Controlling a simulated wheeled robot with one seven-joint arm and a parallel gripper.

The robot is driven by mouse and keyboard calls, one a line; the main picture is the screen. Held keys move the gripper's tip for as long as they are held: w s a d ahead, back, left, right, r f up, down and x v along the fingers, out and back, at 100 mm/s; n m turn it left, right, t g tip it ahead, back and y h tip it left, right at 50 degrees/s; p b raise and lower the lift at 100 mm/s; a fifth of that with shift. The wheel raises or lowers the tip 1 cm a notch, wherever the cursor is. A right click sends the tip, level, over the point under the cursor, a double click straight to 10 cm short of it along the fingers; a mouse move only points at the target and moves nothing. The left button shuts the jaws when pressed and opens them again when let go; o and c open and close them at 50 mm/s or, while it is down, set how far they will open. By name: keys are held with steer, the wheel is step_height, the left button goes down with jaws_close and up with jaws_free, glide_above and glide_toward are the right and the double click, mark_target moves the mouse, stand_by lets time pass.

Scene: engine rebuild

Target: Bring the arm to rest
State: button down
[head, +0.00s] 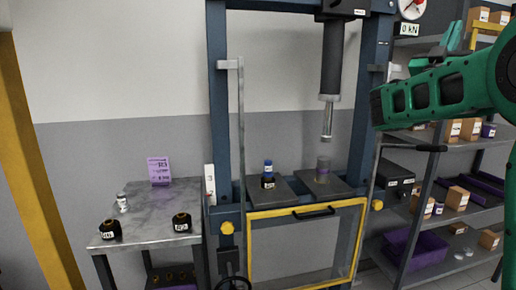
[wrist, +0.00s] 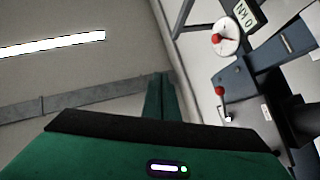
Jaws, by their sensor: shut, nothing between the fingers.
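My green arm (head: 440,92) is raised at the upper right of the head view, in front of the shelves. My gripper is partly hidden behind the arm there. In the wrist view its narrow green fingers (wrist: 164,85) are together, with nothing between them, pointing towards the upper wall and ceiling. My gripper touches nothing that I can see.
A blue press frame (head: 218,110) with a ram (head: 332,60) stands just left of my arm. Its gauge (wrist: 228,38) shows in the wrist view. A grey table (head: 155,215) holds small parts. Shelves (head: 470,220) with boxes stand at right.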

steer(key=s+d+f+m+g+y, duration=0.1)
steer(key=s+d+f+m+g, duration=0.15)
steer(key=d+f, duration=0.35)
steer(key=s+d+f+m+g+y, duration=0.1)
steer(key=s+d+f+g, duration=0.1)
steer(key=d+f+g, duration=0.3)
steer(key=s+d+f+n+g+y, duration=0.15)
steer(key=s+f+y, duration=0.25)
steer(key=f, duration=0.6)
steer(key=s+d+f+g+y, duration=0.1)
steer(key=s+d+f+y, duration=0.2)
steer(key=f, duration=0.7)
steer(key=s+a+f+n+g+y, duration=0.2)
steer(key=s+a+f+g+y, duration=0.35)
steer(key=s+a+f, duration=0.7)
steer(key=s+a+f+n+g+y, duration=0.1)
steer(key=s+a+f+n+y, duration=0.1)
steer(key=s+a+f+y, duration=0.5)
steer(key=s+a+f, duration=0.2)
steer(key=s+a, duration=0.3)
steer(key=s, duration=0.3)
steer(key=shift+f+n+g, duration=0.2)
steer(key=shift+n+g, duration=0.15)
steer(key=shift+n, duration=0.05)
